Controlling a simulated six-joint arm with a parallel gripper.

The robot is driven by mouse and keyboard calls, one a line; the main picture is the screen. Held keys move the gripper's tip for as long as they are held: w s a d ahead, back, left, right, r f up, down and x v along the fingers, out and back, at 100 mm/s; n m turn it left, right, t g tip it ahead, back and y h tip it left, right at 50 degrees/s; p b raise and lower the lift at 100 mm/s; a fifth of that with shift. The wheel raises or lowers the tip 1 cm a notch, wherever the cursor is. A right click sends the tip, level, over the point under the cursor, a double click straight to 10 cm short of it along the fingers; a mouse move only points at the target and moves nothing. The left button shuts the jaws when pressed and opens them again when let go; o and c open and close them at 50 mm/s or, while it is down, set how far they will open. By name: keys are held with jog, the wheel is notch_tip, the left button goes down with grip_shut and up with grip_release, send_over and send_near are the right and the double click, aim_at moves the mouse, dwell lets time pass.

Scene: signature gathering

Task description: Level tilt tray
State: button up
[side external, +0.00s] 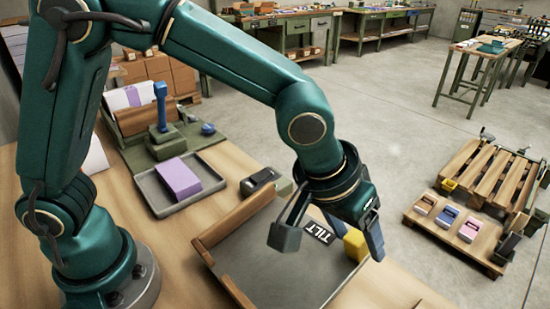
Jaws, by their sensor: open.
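The tilt tray (270,262) stands on the wooden bench in front of my arm. It has a grey floor, wooden side walls and a black label reading TILT (318,232). Its floor looks sloped, but I cannot tell the exact angle. A yellow block (355,244) is at the tray's right side, partly behind my gripper. My gripper (328,246) is over the tray's far right part with its two fingers spread apart and nothing between them. I cannot tell whether a finger touches the tray.
A grey tray (150,190) with a purple block (178,179) lies left of the tilt tray. Behind it is a green stand with a blue-handled tool (161,106). A small dark box (258,181) sits nearby. Pallets (480,180) with small coloured boxes are at the right.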

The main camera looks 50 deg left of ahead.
grip_shut()
dwell(1.4)
